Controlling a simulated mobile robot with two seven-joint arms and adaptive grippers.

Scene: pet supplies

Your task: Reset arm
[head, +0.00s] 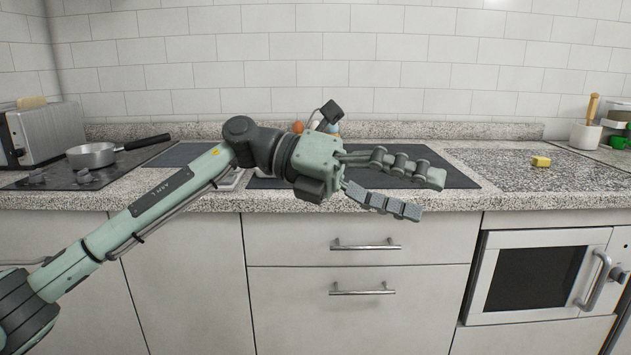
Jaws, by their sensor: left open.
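My left arm comes in from the left, and its green and black gripper (432,196) hangs in front of the counter edge near the middle of the head view. Its two fingers point right and are spread apart, with nothing between them. Behind it, a dark mat or panel (455,180) lies on the counter, partly hidden by the gripper. My right gripper is not in view.
A toaster (42,135) and a saucepan (92,155) on a dark hob stand at the left. A yellow block (541,161) lies on the right of the speckled counter (500,197). An oven (535,278) with a protruding handle is below.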

